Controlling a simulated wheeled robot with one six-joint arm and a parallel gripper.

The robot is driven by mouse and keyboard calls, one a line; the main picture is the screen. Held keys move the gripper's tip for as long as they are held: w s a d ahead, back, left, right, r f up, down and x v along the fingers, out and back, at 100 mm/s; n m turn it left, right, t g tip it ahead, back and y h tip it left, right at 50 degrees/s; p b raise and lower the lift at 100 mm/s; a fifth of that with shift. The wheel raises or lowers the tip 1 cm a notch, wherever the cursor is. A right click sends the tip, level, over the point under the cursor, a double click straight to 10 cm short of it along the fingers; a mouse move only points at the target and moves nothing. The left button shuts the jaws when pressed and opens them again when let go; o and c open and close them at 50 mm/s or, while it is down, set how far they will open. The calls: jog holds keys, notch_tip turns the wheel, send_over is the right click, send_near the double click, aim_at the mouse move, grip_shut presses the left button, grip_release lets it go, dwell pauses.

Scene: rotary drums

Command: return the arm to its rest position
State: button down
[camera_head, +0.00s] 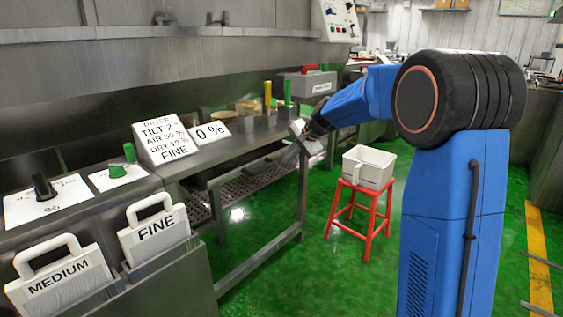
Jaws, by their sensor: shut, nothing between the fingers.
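My blue arm rises at the right of the head view and bends left at its large black joint. My gripper (303,137) is at the far end of the arm, small in the picture, by the right end of the steel bench (230,150). It is shut, and I see nothing held in it. I cannot tell whether it touches the bench edge.
Signs (168,139), a dial panel (47,199) and plates marked MEDIUM (62,277) and FINE (156,229) are at the left. Green floor (330,270) is open between bench and arm.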

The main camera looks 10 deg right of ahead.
jog(key=s+r+n+g+h, duration=0.1)
jog(key=s+r+n, duration=0.15)
jog(key=s, duration=1.15)
jog(key=s+r+n+h, duration=0.1)
jog(key=s+n, duration=0.2)
jog(key=s, duration=1.1)
jog(key=s+d+f+n+h, duration=0.1)
jog(key=s+f, duration=0.3)
jog(key=s, duration=0.8)
jog(key=s+d+f+n+h, duration=0.1)
jog(key=s+d+f+n, duration=0.3)
jog(key=s, duration=0.9)
jog(key=shift+s+d+f+g+h, duration=0.15)
jog(key=shift+s+f+g+h, duration=0.15)
jog(key=shift+f+g+h, duration=0.15)
jog(key=c, duration=2.5)
grip_release()
